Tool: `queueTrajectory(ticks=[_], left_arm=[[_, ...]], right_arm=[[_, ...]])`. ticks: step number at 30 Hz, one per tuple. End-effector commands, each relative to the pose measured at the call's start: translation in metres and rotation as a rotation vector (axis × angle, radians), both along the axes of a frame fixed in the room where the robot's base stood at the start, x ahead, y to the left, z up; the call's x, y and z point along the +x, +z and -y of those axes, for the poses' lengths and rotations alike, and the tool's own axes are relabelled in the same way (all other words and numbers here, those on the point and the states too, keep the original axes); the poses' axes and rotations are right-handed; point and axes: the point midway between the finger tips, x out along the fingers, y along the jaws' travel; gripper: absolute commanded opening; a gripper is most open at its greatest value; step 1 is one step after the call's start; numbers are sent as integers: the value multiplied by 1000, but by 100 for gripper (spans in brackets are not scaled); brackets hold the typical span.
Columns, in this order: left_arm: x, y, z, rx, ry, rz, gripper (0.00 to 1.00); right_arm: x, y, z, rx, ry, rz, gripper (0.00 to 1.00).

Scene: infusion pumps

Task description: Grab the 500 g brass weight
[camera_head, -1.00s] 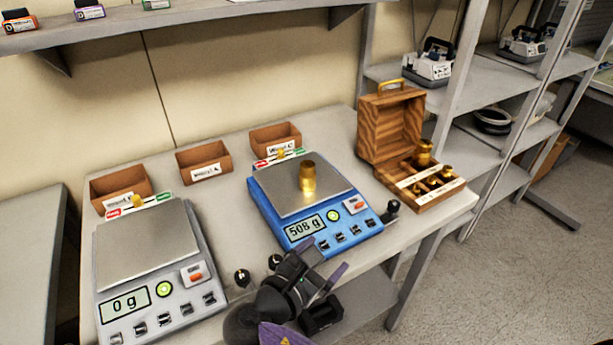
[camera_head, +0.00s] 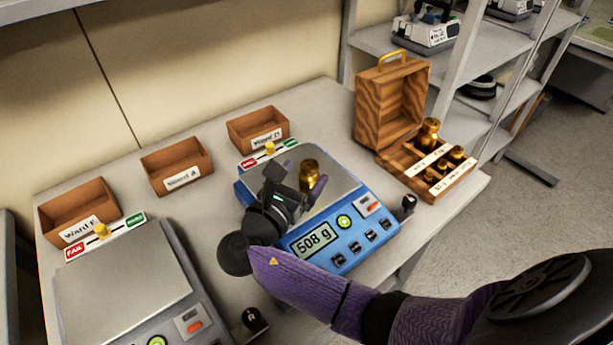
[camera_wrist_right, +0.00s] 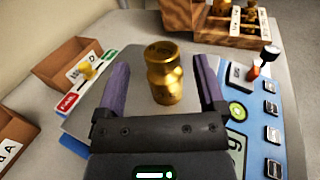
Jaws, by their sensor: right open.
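The brass weight (camera_head: 309,174) stands upright on the steel pan of the blue scale (camera_head: 335,262), whose display reads 508 g. It also shows in the right wrist view (camera_wrist_right: 164,73). My right gripper (camera_head: 302,180) is open over the pan, with its purple fingers on either side of the weight. In the right wrist view the gripper (camera_wrist_right: 160,85) shows a gap between each finger and the weight. My left gripper is not in view.
An open wooden case (camera_head: 392,112) with more brass weights stands right of the scale. A grey scale (camera_head: 120,285) is at the left. Brown bins (camera_head: 177,165) line the back. A small black knob (camera_head: 408,204) stands by the blue scale's right corner.

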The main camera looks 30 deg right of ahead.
Motion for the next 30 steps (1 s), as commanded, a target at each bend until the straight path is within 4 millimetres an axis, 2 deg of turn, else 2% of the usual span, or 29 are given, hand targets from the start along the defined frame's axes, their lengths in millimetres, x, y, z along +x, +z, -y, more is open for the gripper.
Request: queueTrajectory(ticks=[3, 6, 13, 14, 26, 30], left_arm=[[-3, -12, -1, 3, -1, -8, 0], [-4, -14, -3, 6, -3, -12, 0], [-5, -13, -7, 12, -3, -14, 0], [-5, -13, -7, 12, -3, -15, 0], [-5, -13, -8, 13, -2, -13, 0], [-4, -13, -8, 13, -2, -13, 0]], right_arm=[[8, -6, 24, -4, -2, 2, 89], [15, -5, 36, -2, 0, -1, 89], [17, -3, 38, 0, 1, -1, 89], [17, -3, 38, 0, 1, -1, 84], [16, -3, 38, 0, 1, -1, 0], [16, -3, 38, 0, 1, -1, 0]])
